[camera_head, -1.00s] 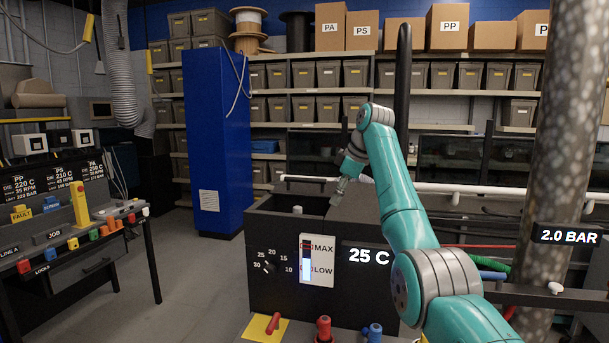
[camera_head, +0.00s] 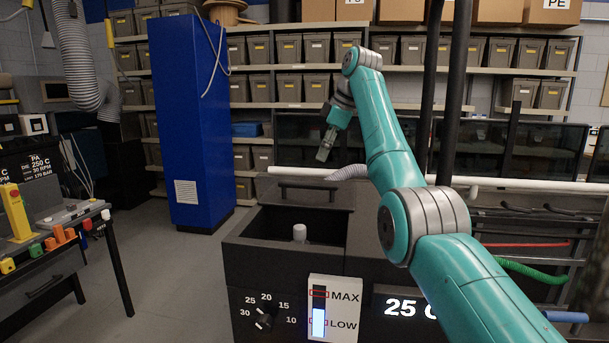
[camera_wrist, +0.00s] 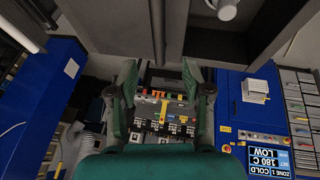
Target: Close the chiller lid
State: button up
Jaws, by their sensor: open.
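The chiller (camera_head: 270,277) is a dark box with a dial, a level gauge and a 25 C display on its front. Its tank is open at the top left, and a white cylinder stands inside; the wrist view shows this cylinder (camera_wrist: 228,9) at the top edge. The dark lid (camera_head: 333,196) stands raised behind the opening, with a bar handle (camera_head: 307,187) near its top edge. My gripper (camera_head: 324,155) points down above the lid in the picture, apart from the handle. In the wrist view my gripper (camera_wrist: 160,75) is open with nothing between its fingers.
A white pipe (camera_head: 500,183) runs behind the chiller, with a grey corrugated hose (camera_head: 348,173) near my gripper. Dark upright posts (camera_head: 456,90) stand right of my arm. A blue cabinet (camera_head: 188,120) stands behind left. The floor (camera_head: 160,285) left of the chiller is clear.

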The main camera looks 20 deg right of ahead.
aim_at(310, 182)
jog(key=x, duration=1.1)
jog(key=shift+w+r, duration=0.1)
grip_shut()
